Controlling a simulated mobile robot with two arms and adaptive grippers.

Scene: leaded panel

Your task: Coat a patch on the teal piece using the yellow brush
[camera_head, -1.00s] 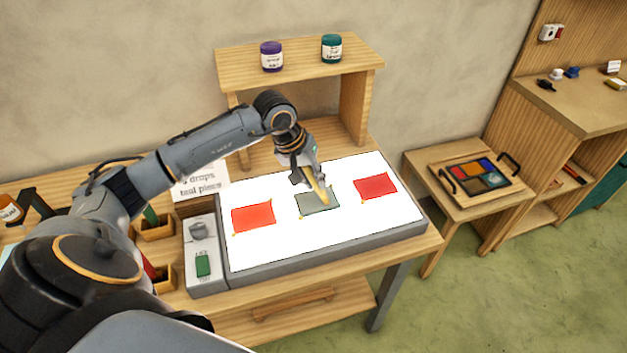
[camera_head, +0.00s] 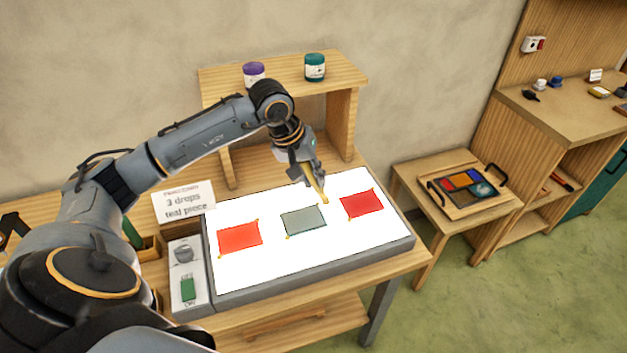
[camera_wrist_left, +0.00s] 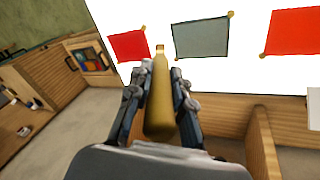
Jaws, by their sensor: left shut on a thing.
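The teal piece (camera_head: 303,221) looks grey-teal and lies flat in the middle of the bright white panel, between an orange-red piece (camera_head: 240,237) and a red piece (camera_head: 361,205). It also shows in the left wrist view (camera_wrist_left: 201,38). My left gripper (camera_head: 313,180) is shut on the yellow brush (camera_head: 320,191). The brush points down toward the panel, its tip near the teal piece's upper right corner. In the left wrist view the brush (camera_wrist_left: 160,95) stands between the two fingers, its tip beside the teal piece's edge. I cannot tell whether the tip touches the panel. My right gripper is not in view.
A shelf behind holds a purple jar (camera_head: 253,74) and a teal jar (camera_head: 315,67). A card (camera_head: 184,201) reading "3 drops teal piece" stands at the panel's back left. A switch box (camera_head: 187,275) adjoins the panel. A tray (camera_head: 463,190) rests on a side table.

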